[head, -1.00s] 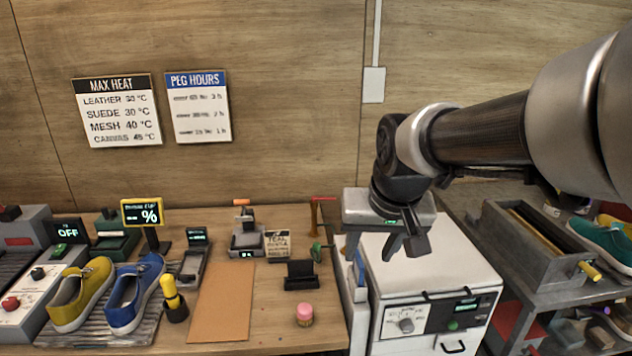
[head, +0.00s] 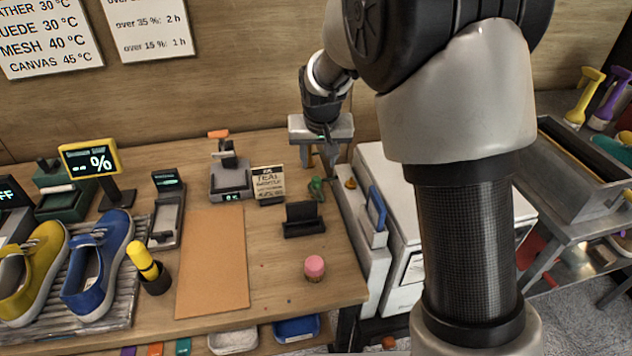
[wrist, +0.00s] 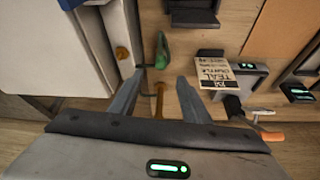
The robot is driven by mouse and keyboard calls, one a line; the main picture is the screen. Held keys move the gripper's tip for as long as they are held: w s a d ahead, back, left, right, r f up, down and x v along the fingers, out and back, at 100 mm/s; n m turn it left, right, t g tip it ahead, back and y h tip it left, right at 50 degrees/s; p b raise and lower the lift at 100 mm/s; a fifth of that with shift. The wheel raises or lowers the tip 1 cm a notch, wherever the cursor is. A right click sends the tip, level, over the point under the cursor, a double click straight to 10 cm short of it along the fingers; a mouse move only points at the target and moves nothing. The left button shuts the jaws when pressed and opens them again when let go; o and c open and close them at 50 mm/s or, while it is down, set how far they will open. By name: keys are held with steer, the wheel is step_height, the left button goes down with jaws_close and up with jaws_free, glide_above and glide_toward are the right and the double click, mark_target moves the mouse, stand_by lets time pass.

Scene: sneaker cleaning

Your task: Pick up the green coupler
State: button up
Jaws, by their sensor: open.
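The green coupler (head: 316,187) is at the right side of the wooden workbench, near its back right edge. In the wrist view the green coupler (wrist: 162,50) shows just beyond the fingertips, roughly centred between them. My gripper (head: 327,163) is open and empty, pointing down above and slightly behind the coupler. In the wrist view both fingers of my gripper (wrist: 161,76) are spread, with no contact on the coupler visible. A brass-coloured post (wrist: 159,100) shows between the fingers in that view.
A white cabinet (head: 400,205) is close on the right. A pink-topped jar (head: 314,268) is near the front. The brown mat (head: 213,262) is bare.

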mark_target(317, 180)
steer(key=x, duration=1.4)
steer(key=shift+a+f, duration=0.15)
steer(key=c, duration=1.1)
